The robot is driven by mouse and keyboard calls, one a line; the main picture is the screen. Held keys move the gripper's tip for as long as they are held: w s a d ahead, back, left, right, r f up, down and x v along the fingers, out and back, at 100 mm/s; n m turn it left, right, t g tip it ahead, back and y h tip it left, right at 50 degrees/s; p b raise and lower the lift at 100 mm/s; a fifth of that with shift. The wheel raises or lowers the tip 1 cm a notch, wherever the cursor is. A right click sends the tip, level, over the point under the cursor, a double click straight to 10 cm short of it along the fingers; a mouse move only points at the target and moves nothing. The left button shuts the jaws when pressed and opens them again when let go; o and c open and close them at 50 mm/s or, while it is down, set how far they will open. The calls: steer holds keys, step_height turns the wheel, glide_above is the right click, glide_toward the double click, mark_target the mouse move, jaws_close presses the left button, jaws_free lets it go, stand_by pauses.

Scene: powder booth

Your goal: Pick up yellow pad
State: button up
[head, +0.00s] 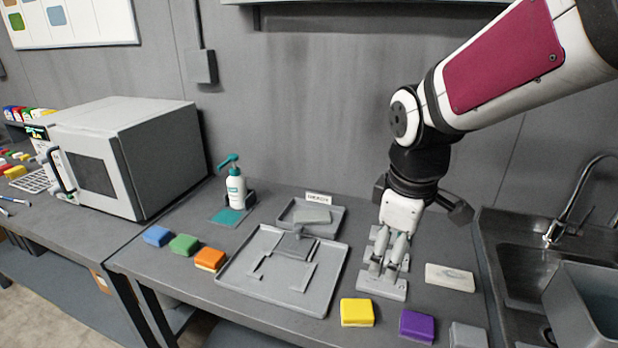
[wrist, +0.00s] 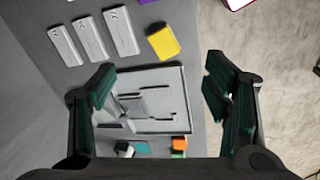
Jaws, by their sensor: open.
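The yellow pad (head: 357,312) lies flat near the bench's front edge, between the grey tray and the purple pad in the head view. It also shows in the wrist view (wrist: 164,42), above the centre, clear of both fingers. My gripper (head: 420,208) hangs above the bench, behind and to the right of the yellow pad, over the grey fixtures. In the wrist view my gripper (wrist: 160,79) is spread wide, with nothing held between its fingers. A clear gap separates it from the yellow pad.
Grey fixtures (head: 383,285) stand just behind and right of the yellow pad. The purple pad (head: 417,326) is to its right. The large grey tray (head: 235,292) is to its left. A sink (head: 520,285) is at the right; orange, green and blue pads lie left.

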steer(key=w+a+f+n+g, duration=0.25)
steer(key=w+f+n, duration=0.35)
steer(key=f, duration=0.4)
glide_above(358, 307)
steer(key=shift+y, duration=0.3)
steer(key=f, duration=0.8)
steer(key=shift+s, duration=0.2)
steer(key=shift+w+f+p, duration=0.15)
steer(key=shift+f+p, duration=0.3)
steer(key=shift+f, duration=2.65)
steer(key=c, duration=1.3)
steer(key=shift+r, duration=0.1)
steer(key=shift+c, duration=0.2)
